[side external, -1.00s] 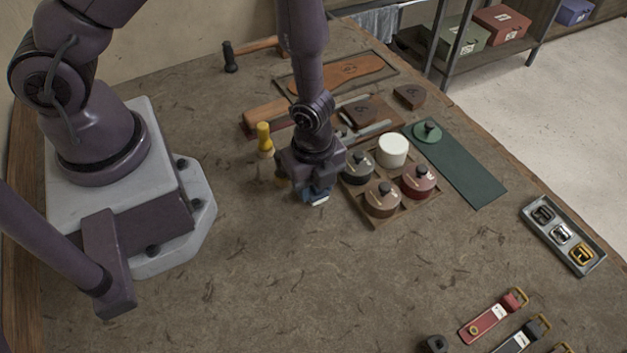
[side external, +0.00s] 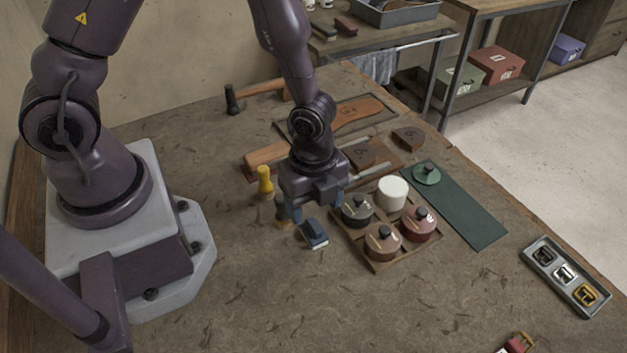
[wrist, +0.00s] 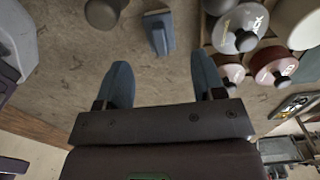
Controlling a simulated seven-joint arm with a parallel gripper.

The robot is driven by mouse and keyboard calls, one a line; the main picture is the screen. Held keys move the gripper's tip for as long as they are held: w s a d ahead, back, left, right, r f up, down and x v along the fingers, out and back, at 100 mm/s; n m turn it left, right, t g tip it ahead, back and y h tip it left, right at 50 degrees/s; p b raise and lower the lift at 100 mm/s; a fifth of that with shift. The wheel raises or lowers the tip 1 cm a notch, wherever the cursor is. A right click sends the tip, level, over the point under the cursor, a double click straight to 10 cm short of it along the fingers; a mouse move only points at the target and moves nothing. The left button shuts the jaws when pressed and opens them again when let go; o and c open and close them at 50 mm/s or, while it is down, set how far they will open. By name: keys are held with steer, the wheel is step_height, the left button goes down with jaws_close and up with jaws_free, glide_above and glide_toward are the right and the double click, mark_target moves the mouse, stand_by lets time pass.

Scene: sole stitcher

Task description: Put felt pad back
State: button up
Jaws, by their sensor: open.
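A small block with a dark blue-grey top and a pale lower edge, which looks like the felt pad (side external: 313,233), lies on the bench just left of the jar tray. It also shows in the wrist view (wrist: 158,34), ahead of and between my fingertips. My gripper (side external: 309,206) is open and empty above and behind the block, apart from it. In the wrist view both blue fingers of my gripper (wrist: 163,62) are spread wide with bare bench between them.
A wooden tray (side external: 378,266) of lidded jars and a white jar (side external: 392,193) stands close right. A yellow-topped tool (side external: 265,181) stands close left. Behind lie leather pieces (side external: 408,138); a green mat (side external: 465,215) lies right.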

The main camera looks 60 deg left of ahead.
step_height(320, 180, up, 6)
step_height(320, 180, up, 12)
steer(key=n+t+y, duration=0.2)
steer(key=n+t, duration=0.1)
steer(key=n, duration=0.5)
glide_above(313, 223)
steer(key=a, duration=0.7)
steer(key=s+a+r+n+t+h, duration=0.2)
steer(key=s+r+n, duration=0.6)
steer(key=r+n, duration=0.2)
steer(key=shift+s+t, duration=0.2)
steer(key=shift+t, duration=0.1)
